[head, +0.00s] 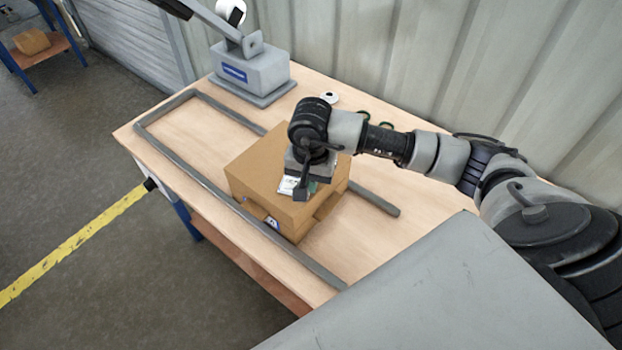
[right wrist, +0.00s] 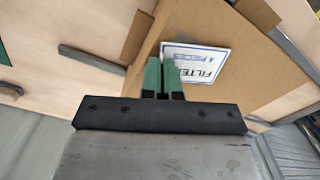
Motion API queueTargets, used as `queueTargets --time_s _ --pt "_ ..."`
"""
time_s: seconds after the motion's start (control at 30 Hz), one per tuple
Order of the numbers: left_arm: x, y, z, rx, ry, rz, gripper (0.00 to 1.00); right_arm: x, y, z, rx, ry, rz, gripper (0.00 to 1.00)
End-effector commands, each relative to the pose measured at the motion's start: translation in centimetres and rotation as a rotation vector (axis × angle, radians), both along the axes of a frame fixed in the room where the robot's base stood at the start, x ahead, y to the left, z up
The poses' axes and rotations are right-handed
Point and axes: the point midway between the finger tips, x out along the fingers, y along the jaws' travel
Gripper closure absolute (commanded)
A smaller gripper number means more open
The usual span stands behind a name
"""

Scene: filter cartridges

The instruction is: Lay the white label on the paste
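The white label (head: 289,185) shows at the top of the brown cardboard box (head: 262,168), beside my right gripper (head: 303,186). Whether the label touches the box top cannot be told. No paste can be made out; the label and gripper cover part of the box top. My left gripper is out of view.
The box stands on a wooden table (head: 178,142) within a grey rail frame (head: 190,167). A grey device (head: 250,76) with a lever stands at the back left. A small white round item (head: 329,97) lies behind the box.

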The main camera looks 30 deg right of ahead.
Motion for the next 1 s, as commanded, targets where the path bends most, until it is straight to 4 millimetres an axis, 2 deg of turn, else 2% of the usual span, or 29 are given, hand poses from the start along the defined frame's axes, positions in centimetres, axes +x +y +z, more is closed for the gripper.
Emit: queueTargets --time_s 0.1,0.13,0.3,0.67,0.7,0.87,1.0 --pt "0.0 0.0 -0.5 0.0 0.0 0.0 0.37 0.0 0.0 -0.4 0.0 0.0 0.0 1.0" --pt "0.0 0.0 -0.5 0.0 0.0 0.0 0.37 0.0 0.0 -0.3 0.0 0.0 0.0 0.97" --pt "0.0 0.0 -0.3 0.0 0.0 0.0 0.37 0.0 0.0 -0.2 0.0 0.0 0.0 0.73" --pt "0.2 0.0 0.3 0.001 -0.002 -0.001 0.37 0.0 0.0 0.4 0.0 0.0 -0.001 0.73" --pt "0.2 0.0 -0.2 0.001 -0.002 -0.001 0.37 0.1 0.0 0.6 0.001 -0.004 0.0 0.73" --pt "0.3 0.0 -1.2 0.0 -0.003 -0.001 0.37 0.2 0.0 3.5 0.0 -0.008 0.0 0.73" --pt "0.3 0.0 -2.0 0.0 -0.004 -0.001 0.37 0.2 0.0 6.7 0.0 -0.008 0.001 0.73"
